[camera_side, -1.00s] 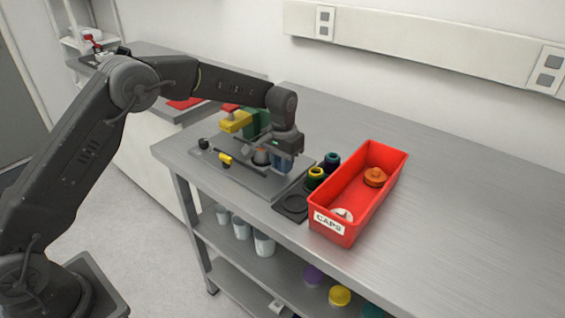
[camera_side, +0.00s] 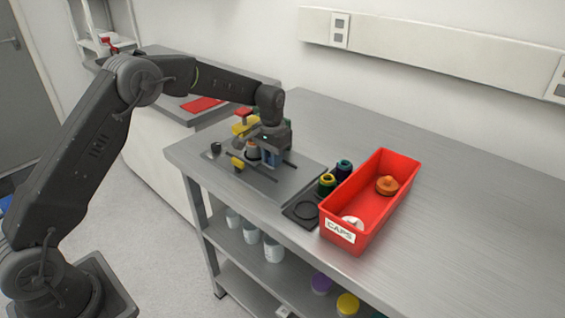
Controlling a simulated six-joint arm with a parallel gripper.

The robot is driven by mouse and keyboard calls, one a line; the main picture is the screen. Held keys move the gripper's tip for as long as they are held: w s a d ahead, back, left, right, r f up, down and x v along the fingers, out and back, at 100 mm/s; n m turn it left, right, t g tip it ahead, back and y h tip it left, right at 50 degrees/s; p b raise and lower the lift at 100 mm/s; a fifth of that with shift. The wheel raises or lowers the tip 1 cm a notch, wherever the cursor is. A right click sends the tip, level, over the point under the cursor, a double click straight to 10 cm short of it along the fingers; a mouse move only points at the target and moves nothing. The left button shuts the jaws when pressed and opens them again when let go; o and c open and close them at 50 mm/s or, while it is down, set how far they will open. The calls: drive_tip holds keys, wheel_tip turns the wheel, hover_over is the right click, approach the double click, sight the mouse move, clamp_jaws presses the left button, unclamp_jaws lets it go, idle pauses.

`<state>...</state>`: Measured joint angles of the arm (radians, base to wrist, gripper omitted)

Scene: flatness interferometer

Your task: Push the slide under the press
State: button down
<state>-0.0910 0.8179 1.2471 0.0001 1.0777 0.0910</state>
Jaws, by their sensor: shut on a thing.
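The press, with a yellow arm (camera_side: 243,127) and a red top (camera_side: 243,113), stands at the back of a grey base plate (camera_side: 285,185). A small grey jar (camera_side: 252,151) with an orange-brown band stands just below and beside the yellow arm. I cannot tell whether it is squarely under it. My gripper (camera_side: 270,158) points down just right of the jar. It is shut on the slide, low over the plate beside a blue part. The gripper hides most of the slide, and the fingertips are too small to see clearly.
A yellow part (camera_side: 237,165) and a black knob (camera_side: 215,147) sit at the plate's left. The bench beyond is clear.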

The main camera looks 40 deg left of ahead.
drive_tip(key=c, duration=1)
unclamp_jaws()
wheel_tip(320, 180, up, 14)
